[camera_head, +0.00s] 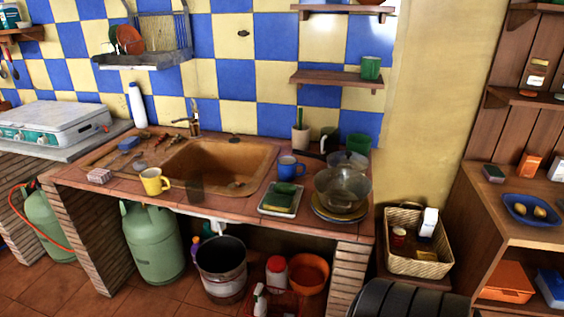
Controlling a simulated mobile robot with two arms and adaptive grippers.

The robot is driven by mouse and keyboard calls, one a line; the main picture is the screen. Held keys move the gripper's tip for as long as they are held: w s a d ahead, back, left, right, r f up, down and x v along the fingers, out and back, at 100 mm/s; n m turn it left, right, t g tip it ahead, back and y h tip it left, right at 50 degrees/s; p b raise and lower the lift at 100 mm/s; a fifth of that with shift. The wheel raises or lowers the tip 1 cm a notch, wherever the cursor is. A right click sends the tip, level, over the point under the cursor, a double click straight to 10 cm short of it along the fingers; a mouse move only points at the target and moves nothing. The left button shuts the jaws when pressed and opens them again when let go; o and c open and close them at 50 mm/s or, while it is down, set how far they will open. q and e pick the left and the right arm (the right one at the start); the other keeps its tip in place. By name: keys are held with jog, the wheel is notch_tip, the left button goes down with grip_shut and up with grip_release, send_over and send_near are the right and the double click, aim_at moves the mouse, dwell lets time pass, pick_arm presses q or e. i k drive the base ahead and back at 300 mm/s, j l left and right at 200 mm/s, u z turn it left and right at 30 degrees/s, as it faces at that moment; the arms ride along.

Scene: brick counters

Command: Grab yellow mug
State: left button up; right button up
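A yellow mug (153,182) stands upright on the tiled brick counter (235,206), near its front edge and left of centre. Neither of my grippers shows in the head view.
A blue mug (290,168), a tray with a green item (281,199) and a glass bowl (342,186) stand further right. A bucket (222,268) and gas cylinder (152,243) stand below.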

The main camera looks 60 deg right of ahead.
aim_at(157, 183)
jog(key=l+z, duration=0.1)
jog(key=z, duration=1.25)
